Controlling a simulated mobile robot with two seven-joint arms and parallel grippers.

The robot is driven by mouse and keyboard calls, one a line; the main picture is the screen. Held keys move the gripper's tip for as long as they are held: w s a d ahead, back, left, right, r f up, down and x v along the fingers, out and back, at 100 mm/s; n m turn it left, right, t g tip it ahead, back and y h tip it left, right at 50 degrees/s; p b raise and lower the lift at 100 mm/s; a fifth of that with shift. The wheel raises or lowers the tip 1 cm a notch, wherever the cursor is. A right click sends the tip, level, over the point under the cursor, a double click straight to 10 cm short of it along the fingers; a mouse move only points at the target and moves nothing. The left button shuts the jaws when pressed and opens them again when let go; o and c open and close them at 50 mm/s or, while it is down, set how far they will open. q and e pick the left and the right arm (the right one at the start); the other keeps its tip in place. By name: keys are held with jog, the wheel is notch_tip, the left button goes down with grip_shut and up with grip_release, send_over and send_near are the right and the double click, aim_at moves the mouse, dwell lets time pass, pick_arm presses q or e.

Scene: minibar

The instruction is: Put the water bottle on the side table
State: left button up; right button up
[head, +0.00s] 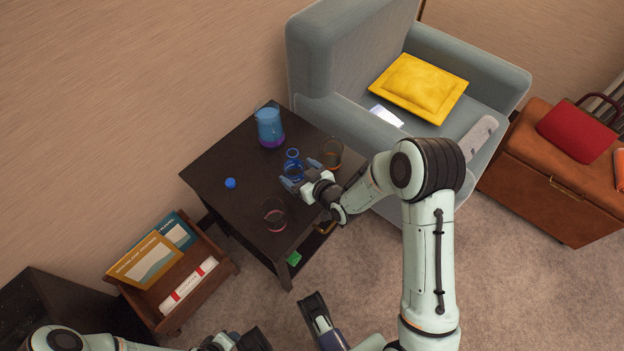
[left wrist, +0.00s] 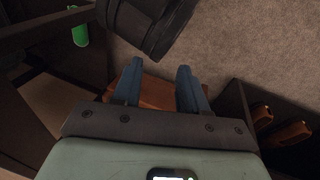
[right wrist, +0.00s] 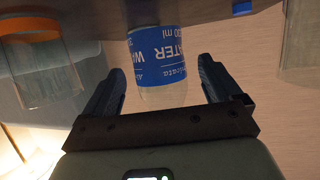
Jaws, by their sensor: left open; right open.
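The water bottle (head: 292,157) is clear with a blue label and stands on the dark side table (head: 218,160). In the right wrist view the bottle (right wrist: 158,62) appears upside down, with its label between the two fingers. My right gripper (head: 297,178) is at the bottle, open, with a finger on either side and visible gaps. The right wrist view also shows this gripper (right wrist: 155,80). My left gripper (left wrist: 156,75) is open and empty, away from the table, above a brown wooden thing and carpet.
A blue jug (head: 269,127), an orange-rimmed glass (head: 332,153), a pink-rimmed glass (head: 274,214) and a blue cap (head: 230,183) stand around the bottle. A magazine rack (head: 215,248) and grey armchair (head: 335,60) flank the table. The table's left part has free room.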

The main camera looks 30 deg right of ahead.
pick_arm(q)
jog(key=shift+s+d+r+g+p, duration=0.15)
jog(key=shift+s+d+r+p, duration=0.1)
jog(key=shift+s+r, duration=0.15)
jog(key=shift+s+d+r+g+p, duration=0.15)
jog(key=shift+s+d+r+p, duration=0.1)
jog(key=shift+s, duration=0.25)
pick_arm(e)
jog(key=v, duration=0.7)
jog(key=shift+s, duration=0.3)
